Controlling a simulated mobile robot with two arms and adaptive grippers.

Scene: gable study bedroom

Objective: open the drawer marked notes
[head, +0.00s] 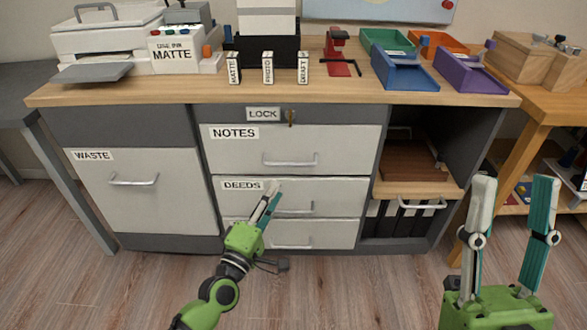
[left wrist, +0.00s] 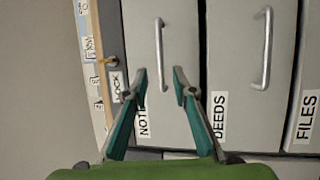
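The notes drawer (head: 340,143) is shut, its front flush in the grey cabinet. Its bar handle (head: 290,162) shows in the left wrist view (left wrist: 160,50), between the fingertips in the picture. My left gripper (head: 273,191) is open and empty; in the head view its tips overlap the top of the deeds drawer (head: 345,198), below the notes handle. The left wrist view shows its two spread fingers (left wrist: 159,72); how far they are from the handle is unclear. My right gripper (head: 514,182) is open and empty at the lower right.
A brass key (head: 291,117) sits by the lock label above the notes drawer. A waste drawer (head: 135,195) is on the left, and open shelves (head: 410,160) on the right.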

